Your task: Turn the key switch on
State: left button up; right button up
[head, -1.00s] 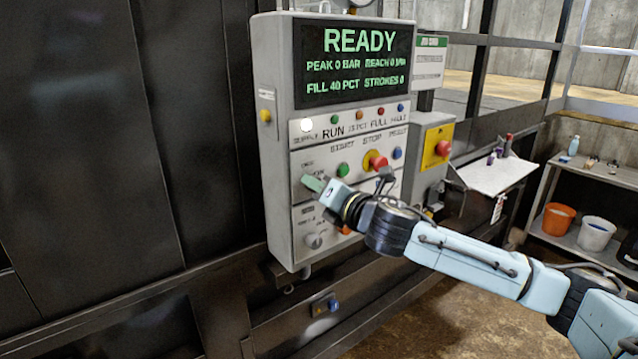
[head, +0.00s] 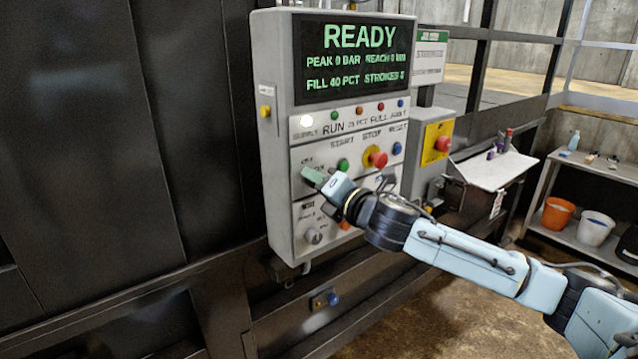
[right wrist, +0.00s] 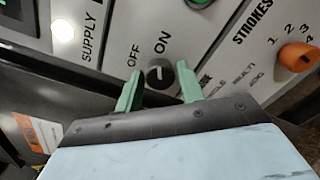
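The key switch (right wrist: 160,75) is a dark round knob with a light pointer mark, between the labels OFF and ON in the right wrist view. My right gripper (right wrist: 160,85) is open, with one green finger on each side of the switch. Whether the fingers touch it cannot be told. In the head view my right gripper (head: 312,176) is at the left part of the grey control panel (head: 277,200) and hides the switch. The panel's screen (head: 352,60) reads READY, and the supply lamp (head: 307,121) glows white. My left gripper is not in view.
Green (head: 343,165), red (head: 378,159) and blue (head: 397,149) buttons sit just right of my gripper. An orange knob (right wrist: 299,57) and a grey knob (head: 313,236) are nearby. A red emergency button (head: 442,145) is on a yellow box at the right.

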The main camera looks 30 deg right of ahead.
jog(key=shift+o, duration=1.2)
jog(key=shift+s, duration=0.1)
jog(key=s+b, duration=0.3)
jog(key=s, duration=1)
jog(key=shift+d+r, duration=0.15)
jog(key=shift+d, duration=0.3)
jog(key=shift+s, duration=0.1)
